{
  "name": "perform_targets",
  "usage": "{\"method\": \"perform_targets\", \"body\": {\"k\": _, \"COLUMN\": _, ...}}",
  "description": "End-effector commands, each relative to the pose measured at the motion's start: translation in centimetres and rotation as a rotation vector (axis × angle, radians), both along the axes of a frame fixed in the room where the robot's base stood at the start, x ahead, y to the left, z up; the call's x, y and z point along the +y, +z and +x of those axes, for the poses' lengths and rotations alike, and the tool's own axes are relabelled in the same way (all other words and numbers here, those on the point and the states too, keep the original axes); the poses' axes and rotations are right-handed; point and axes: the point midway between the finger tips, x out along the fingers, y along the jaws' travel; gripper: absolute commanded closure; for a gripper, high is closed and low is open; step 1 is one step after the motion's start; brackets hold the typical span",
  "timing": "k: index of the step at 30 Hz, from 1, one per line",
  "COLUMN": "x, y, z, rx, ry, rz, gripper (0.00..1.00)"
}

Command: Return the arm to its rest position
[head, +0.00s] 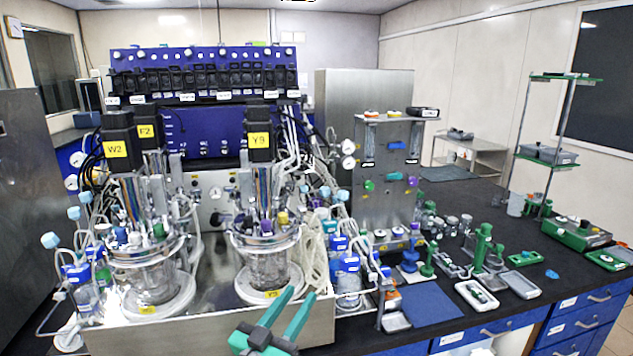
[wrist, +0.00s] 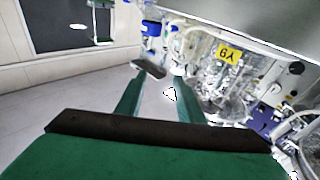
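My gripper (head: 300,295) shows at the bottom middle of the head view, in front of the metal tray of the bioreactors. Its two green fingers are apart, with nothing held between them. In the wrist view the fingers (wrist: 159,84) also stand apart, and only background shows between them. The rest of my arm is out of the head view. The left glass bioreactor (head: 150,275) and the right glass bioreactor (head: 268,262) stand upright in the tray behind my gripper. The yellow Y9 label (wrist: 229,53) shows tilted in the wrist view.
The metal tray's front wall (head: 200,338) is close to my gripper. A blue mat (head: 430,305), a white tray (head: 477,297) and several green-handled parts lie on the black bench to the right. Blue drawers (head: 580,325) are below. Open floor (wrist: 60,95) shows at left in the wrist view.

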Motion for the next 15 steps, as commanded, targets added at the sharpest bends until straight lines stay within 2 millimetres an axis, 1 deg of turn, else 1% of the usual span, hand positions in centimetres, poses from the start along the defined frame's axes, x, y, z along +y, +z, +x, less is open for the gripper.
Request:
{"method": "perform_targets", "body": {"k": 1, "x": -0.6, "y": -1.6, "z": -0.3, "rx": 0.016, "ry": 0.020, "rz": -0.040, "gripper": 0.66}}
{"method": "perform_targets", "body": {"k": 5, "x": -1.3, "y": -5.2, "z": -1.4, "rx": 0.048, "ry": 0.086, "rz": -0.121, "gripper": 0.66}}
{"method": "perform_targets", "body": {"k": 8, "x": -1.9, "y": -8.0, "z": -2.5, "rx": 0.077, "ry": 0.137, "rz": -0.175, "gripper": 0.66}}
{"method": "perform_targets", "body": {"k": 11, "x": -2.4, "y": -10.8, "z": -4.0, "rx": 0.108, "ry": 0.189, "rz": -0.219, "gripper": 0.66}}
{"method": "perform_targets", "body": {"k": 15, "x": -3.1, "y": -14.8, "z": -6.6, "rx": 0.154, "ry": 0.259, "rz": -0.263, "gripper": 0.66}}
